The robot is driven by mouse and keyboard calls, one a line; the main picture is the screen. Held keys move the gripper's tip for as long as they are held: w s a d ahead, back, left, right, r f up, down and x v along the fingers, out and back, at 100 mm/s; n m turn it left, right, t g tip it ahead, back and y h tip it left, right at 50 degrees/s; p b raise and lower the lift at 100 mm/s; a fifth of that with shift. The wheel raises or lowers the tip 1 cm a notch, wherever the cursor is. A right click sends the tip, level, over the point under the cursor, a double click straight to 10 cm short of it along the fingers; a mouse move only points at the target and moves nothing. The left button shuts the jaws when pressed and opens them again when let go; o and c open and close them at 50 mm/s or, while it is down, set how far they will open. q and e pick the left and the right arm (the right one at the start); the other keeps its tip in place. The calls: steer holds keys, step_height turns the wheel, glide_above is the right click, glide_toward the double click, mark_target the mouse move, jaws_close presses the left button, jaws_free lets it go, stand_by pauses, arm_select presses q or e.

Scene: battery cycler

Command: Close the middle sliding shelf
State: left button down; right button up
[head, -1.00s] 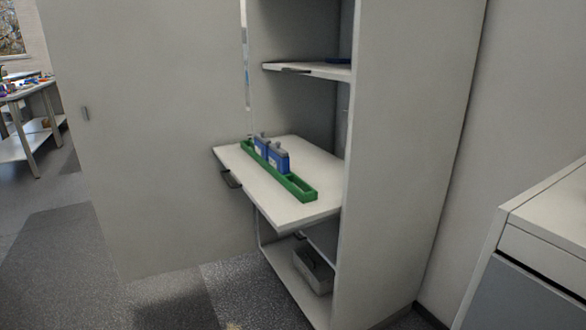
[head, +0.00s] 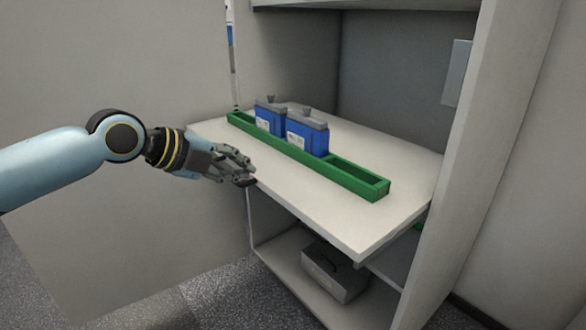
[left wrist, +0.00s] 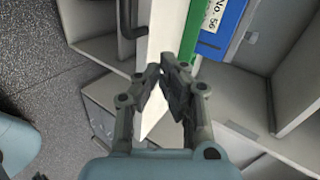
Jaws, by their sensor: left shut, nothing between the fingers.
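The middle sliding shelf (head: 345,228) is a white board pulled out of the cabinet, and its front edge also shows in the left wrist view (left wrist: 168,35). A green rack (head: 357,182) lies on it with two blue batteries (head: 306,135) standing in it. My left gripper (head: 246,176) is at the shelf's front edge, with its fingertips shut and empty. In the left wrist view its fingertips (left wrist: 163,72) are over the white edge. I cannot tell whether they touch it. A dark handle (left wrist: 131,22) shows beside the shelf edge. My right gripper is out of view.
A large pale cabinet door (head: 110,75) stands open at the left, behind my arm. The cabinet's right side wall (head: 490,130) bounds the shelf. A grey box (head: 333,274) sits on the lower shelf (head: 283,270). An upper shelf (head: 400,5) is above. Grey floor shows at lower left.

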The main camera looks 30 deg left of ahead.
arm_select(q)
steer(key=r, duration=0.2)
steer(key=m+b, duration=0.1)
steer(key=b, duration=0.1)
glide_toward(304, 163)
steer(key=f, duration=0.1)
steer(key=w+f, duration=0.1)
steer(key=f, duration=0.1)
steer(key=shift+w+d+f, duration=0.2)
steer(key=shift+d+f, duration=0.05)
steer(key=shift+f, duration=0.05)
steer(key=shift+w+d, duration=0.25)
steer(key=shift+w, duration=0.35)
steer(key=shift+w+d, duration=0.25)
steer(key=shift+w, duration=0.35)
steer(key=shift+w+d, duration=0.3)
steer(key=shift+w, duration=0.4)
steer(key=shift+b, duration=0.3)
